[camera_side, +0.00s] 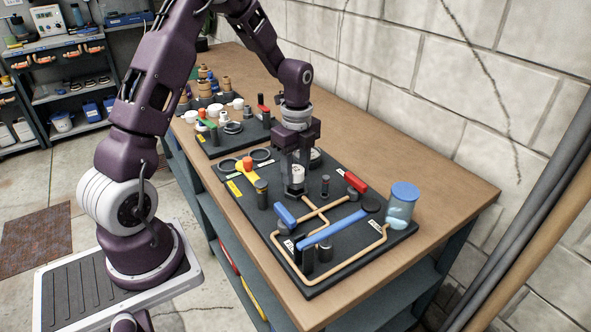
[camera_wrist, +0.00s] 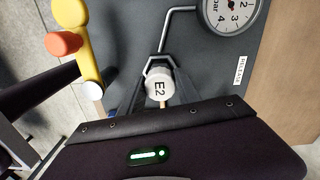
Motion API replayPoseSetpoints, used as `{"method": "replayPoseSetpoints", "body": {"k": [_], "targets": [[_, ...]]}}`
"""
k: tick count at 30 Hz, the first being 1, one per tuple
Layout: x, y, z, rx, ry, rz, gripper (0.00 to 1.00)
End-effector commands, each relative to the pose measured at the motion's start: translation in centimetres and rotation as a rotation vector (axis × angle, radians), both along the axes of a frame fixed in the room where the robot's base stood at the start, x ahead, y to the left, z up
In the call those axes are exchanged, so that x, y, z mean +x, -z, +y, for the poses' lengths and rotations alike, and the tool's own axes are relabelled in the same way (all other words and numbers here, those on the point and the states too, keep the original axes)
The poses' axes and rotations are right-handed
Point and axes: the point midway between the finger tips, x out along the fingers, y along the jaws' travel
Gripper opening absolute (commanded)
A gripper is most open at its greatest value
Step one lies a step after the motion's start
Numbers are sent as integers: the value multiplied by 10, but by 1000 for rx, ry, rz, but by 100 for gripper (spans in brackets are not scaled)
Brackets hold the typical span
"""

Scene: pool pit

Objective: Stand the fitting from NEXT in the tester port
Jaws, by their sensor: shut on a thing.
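A white fitting marked E2 (camera_wrist: 159,88) is between the fingers of my gripper (camera_wrist: 158,95), which is shut on it. In the side view the fitting (camera_side: 297,174) appears upright between the fingers of my gripper (camera_side: 296,182), low over the dark tester board (camera_side: 262,222). The fingers hide its lower end, so I cannot tell whether it is seated in a port or just above one. No label reading NEXT is legible.
A yellow lever with an orange knob (camera_wrist: 63,43) is left of the gripper; a pressure gauge (camera_wrist: 232,12) and RELEASE label (camera_wrist: 240,72) are right. Another board (camera_side: 208,146) carries several fittings behind.

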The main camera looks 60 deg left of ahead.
Motion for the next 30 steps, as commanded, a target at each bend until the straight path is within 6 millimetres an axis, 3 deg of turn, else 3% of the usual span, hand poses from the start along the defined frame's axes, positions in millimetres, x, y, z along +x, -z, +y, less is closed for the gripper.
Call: {"method": "replayPoseSetpoints", "body": {"k": [14,30], "targets": [[0,1,0,0,0,0,0],[0,17,0,0,1,1,0]]}}
